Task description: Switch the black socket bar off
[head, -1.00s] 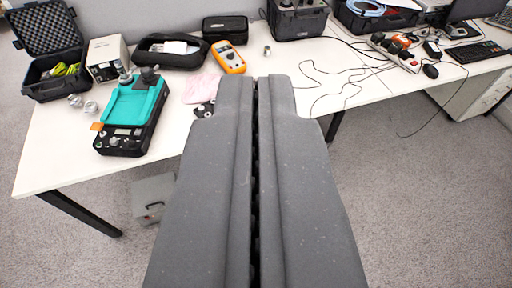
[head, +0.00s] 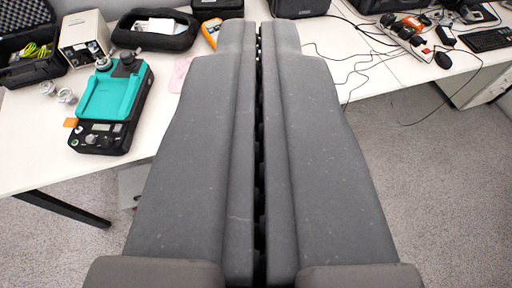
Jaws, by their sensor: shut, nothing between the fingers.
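A socket bar (head: 405,40) lies on the white desk at the upper right, running diagonally. Its top looks pale, with plugs in it and a small red spot near its near end. I cannot make out a bar that is clearly black, nor the state of any switch. My gripper (head: 258,24) fills the middle of the view, pointing away over the desk. Its two long grey fingers are shut with nothing between them. It is to the left of the socket bar and apart from it. The fingers hide the middle of the desk.
Loose black cables (head: 350,62) lie left of the socket bar. A mouse (head: 443,61) and keyboard (head: 488,39) are to its right.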

